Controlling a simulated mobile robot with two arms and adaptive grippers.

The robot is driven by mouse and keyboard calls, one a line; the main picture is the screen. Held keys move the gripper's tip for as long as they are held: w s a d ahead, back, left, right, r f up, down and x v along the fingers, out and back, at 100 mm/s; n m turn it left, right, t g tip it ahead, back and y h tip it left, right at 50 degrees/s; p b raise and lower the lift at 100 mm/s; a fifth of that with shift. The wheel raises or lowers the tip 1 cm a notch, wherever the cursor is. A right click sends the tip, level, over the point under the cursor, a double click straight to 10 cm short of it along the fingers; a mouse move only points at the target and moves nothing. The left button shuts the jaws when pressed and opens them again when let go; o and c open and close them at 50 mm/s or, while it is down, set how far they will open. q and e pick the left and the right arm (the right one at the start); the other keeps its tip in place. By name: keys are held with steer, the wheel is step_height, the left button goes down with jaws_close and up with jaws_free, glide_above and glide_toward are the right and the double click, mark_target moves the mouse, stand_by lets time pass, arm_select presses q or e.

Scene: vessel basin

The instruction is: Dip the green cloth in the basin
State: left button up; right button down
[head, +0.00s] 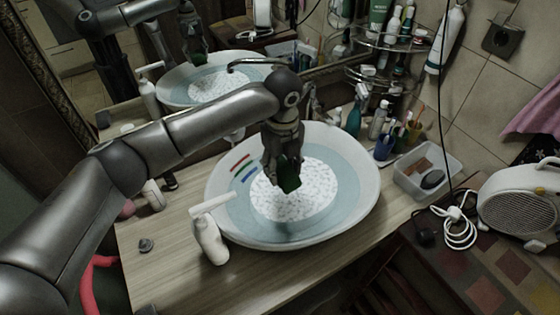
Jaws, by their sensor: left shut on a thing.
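The white basin (362,205) is a round bowl on a wooden counter, with pale blue water and a patch of white foam (310,205) in its middle. My left gripper (284,168) points down over the basin. It is shut on the dark green cloth (289,180), which hangs small and bunched below the fingers, in front of the foam. I cannot tell whether the cloth touches the foam. Most of the cloth is hidden by the fingers. My right gripper is not in view.
A white pump bottle (211,238) stands against the basin's front left. A clear tray (428,172), a blue cup (384,147) and several bottles stand to the right. A white heater (524,205) with a cable is at far right. A mirror stands behind. The counter's front left is mostly clear.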

arm_select(q)
steer(key=shift+s+f+b, duration=0.1)
steer(key=shift+f+b, duration=0.4)
steer(key=shift+f, duration=0.1)
steer(key=shift+f+b, duration=4.5)
steer(key=shift+f, duration=2.4)
steer(key=shift+d, duration=0.2)
steer(key=shift+w+d, duration=0.35)
steer(key=shift+w, duration=0.05)
